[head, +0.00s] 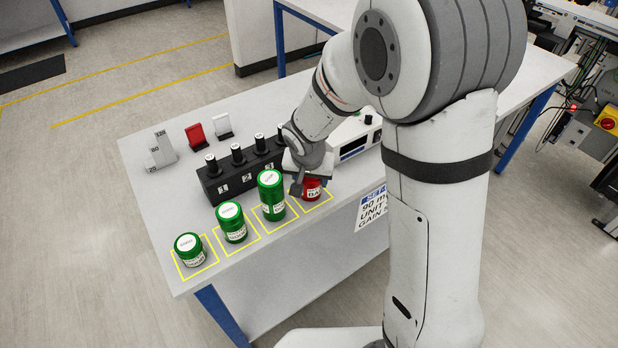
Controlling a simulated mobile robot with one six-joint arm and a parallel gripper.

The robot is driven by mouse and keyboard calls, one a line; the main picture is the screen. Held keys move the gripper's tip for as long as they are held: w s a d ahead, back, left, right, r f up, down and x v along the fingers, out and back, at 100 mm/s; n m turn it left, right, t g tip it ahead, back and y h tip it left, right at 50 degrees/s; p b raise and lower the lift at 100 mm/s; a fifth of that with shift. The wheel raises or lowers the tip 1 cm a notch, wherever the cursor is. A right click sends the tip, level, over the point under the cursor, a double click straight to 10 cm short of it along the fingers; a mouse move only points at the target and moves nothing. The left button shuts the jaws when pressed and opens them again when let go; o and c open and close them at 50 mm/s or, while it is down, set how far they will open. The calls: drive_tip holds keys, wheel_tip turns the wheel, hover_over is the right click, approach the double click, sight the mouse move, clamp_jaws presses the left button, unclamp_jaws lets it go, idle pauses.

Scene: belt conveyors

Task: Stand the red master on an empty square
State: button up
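The red master (313,190) is a short red cylinder with a white label, at the right end of the row of yellow squares. It looks upright, within the rightmost yellow square (326,202); I cannot tell whether its base touches the table. My gripper (308,184) points down over it, with one dark finger close against its left side. The other finger and the master's top are hidden, so the grip is unclear. Green masters stand on the other squares: a short one (190,250), a medium one (231,222) and a tall one (271,196).
Behind the row is a black numbered block (213,187) with several black pegs. A grey stepped gauge (161,150), a red stand (197,136) and a white stand (222,126) are at the table's back. A white instrument (354,141) is behind my gripper.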

drive_tip(key=o, duration=0.4)
drive_tip(key=shift+r, duration=0.1)
drive_tip(key=shift+r, duration=0.25)
drive_tip(key=d+v, duration=0.1)
drive_tip(key=v, duration=1.1)
drive_tip(key=s+d+r+n, duration=0.1)
drive_tip(key=s+d, duration=0.5)
drive_tip(key=s, duration=0.2)
drive_tip(key=s+d+r+n, duration=0.1)
drive_tip(key=s+d+r, duration=0.1)
drive_tip(key=s+d, duration=0.5)
drive_tip(key=shift+s+d+r+y, duration=0.3)
drive_tip(key=shift+s, duration=0.5)
